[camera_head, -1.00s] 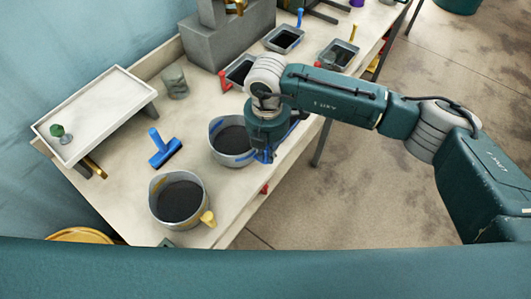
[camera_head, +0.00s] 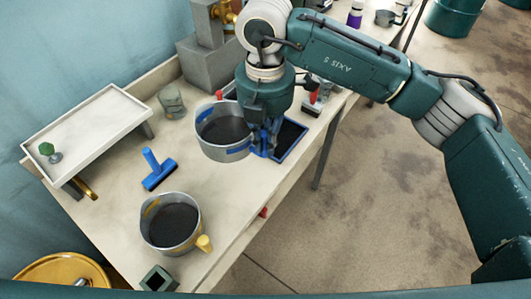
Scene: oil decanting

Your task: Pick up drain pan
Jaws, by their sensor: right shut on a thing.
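A round grey drain pan (camera_head: 222,146) with a dark inside and blue markings is at mid-table. My right gripper (camera_head: 265,143) is shut at its right side, on the blue handle, which the fingers mostly hide. The pan looks raised above the table and roughly level. A second grey pan (camera_head: 170,231) with a yellow handle stands on the table nearer the front. My left gripper is not in view.
A blue T-shaped tool (camera_head: 158,170) lies left of the held pan. A white raised tray (camera_head: 88,122) stands at the left, and a grey block (camera_head: 205,68) at the back. A blue-edged dark tray (camera_head: 290,141) lies at the right table edge, beside the gripper.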

